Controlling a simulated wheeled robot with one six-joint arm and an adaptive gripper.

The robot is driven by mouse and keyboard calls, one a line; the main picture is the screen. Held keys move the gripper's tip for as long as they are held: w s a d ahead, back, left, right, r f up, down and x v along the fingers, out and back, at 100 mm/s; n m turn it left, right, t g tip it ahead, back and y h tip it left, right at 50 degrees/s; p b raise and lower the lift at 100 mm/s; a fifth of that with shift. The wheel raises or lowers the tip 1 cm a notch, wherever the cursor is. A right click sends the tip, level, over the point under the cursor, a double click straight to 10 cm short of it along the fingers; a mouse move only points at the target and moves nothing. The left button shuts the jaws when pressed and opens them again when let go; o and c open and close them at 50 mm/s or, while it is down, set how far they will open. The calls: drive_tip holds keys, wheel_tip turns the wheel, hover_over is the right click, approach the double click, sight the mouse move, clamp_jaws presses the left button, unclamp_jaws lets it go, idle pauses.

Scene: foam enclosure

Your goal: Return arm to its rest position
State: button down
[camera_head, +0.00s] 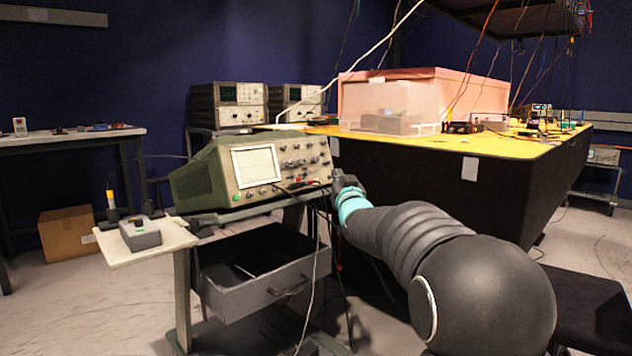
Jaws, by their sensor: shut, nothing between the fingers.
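My arm reaches from the lower right of the head view toward the green oscilloscope (258,165). It is a large black rounded link with a ribbed dark sleeve and a teal ring near its end. My gripper (341,181) is small and dark, beyond the teal ring, just right of the oscilloscope's front panel. It is shut, and I see nothing held in it. I cannot tell whether it touches the oscilloscope or the cables by it.
The oscilloscope stands on a cart with an open grey drawer (262,292) below. A grey box (140,234) sits on a side shelf. A yellow-topped table (470,146) with a pink foam enclosure (430,88) is behind my arm. Cables hang near the gripper.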

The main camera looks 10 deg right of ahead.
wheel_tip(320, 180, down, 15)
drive_tip(key=s+d+g+h, duration=0.1)
drive_tip(key=s+g, duration=0.1)
drive_tip(key=g, duration=0.4)
drive_tip(key=s+f+g, duration=0.4)
drive_tip(key=s+f, duration=0.1)
drive_tip(key=s, duration=0.4)
drive_tip(key=s+a+f+g+p, duration=0.15)
drive_tip(key=s+g+p, duration=0.4)
drive_tip(key=s, duration=2.35)
drive_tip(key=s+r+p, duration=0.1)
drive_tip(key=s+r, duration=0.3)
drive_tip(key=s, duration=0.7)
drive_tip(key=shift+a+r+p, duration=0.25)
drive_tip(key=shift+r+p, duration=0.15)
